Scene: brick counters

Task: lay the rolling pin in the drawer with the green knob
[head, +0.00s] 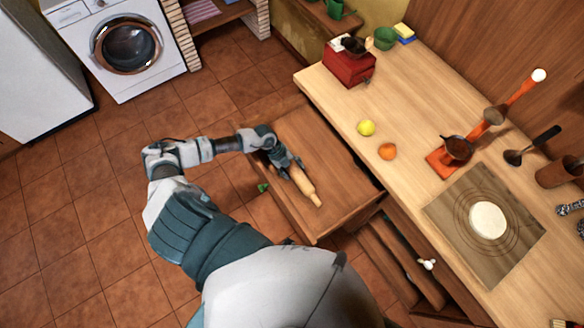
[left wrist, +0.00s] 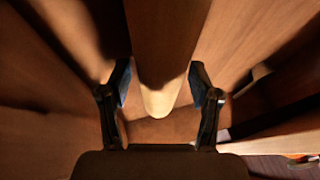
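The rolling pin (head: 305,187) is pale wood and is inside the outline of the pulled-out drawer (head: 340,203). A green knob (head: 262,187) shows on the drawer's outer front. My left gripper (head: 284,163) is over the drawer at the pin's upper end. One pale handle points toward the bottom of that view. Whether the pin touches the drawer floor is hard to tell. My right gripper is not in view.
Another drawer with a white knob (head: 427,264) is below right.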

